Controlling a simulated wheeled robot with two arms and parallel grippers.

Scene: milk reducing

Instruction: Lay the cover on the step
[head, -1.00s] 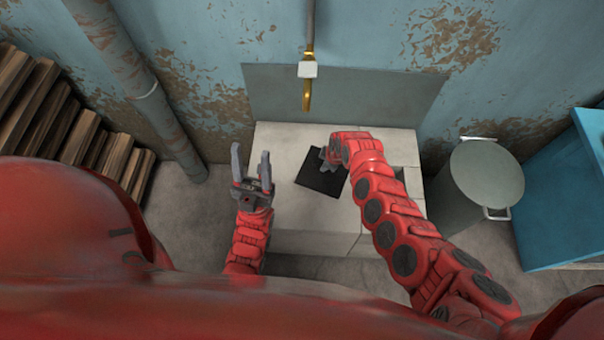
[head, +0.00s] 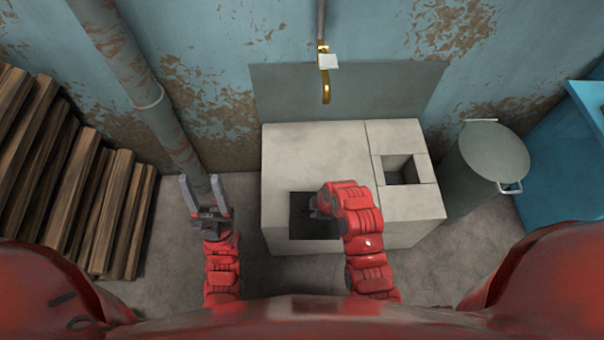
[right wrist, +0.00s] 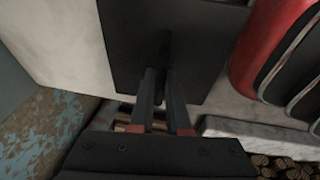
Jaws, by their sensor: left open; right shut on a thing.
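The cover (head: 301,224) is a flat, dark square plate. My right gripper (head: 316,207) is shut on its handle, and the right wrist view shows the fingers (right wrist: 160,80) closed at the middle of the plate (right wrist: 205,40). In the head view the cover overlaps the front edge of the pale concrete block (head: 312,155). I cannot tell its height over the block. Which part is the step is not clear. My left gripper (head: 201,184) is open and empty, left of the block.
A square opening (head: 405,172) is in the block's right part. A brass tap (head: 326,92) hangs over the back. A grey lidded bin (head: 490,155) stands at the right, stacked wood (head: 100,200) at the left. The block's left top is clear.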

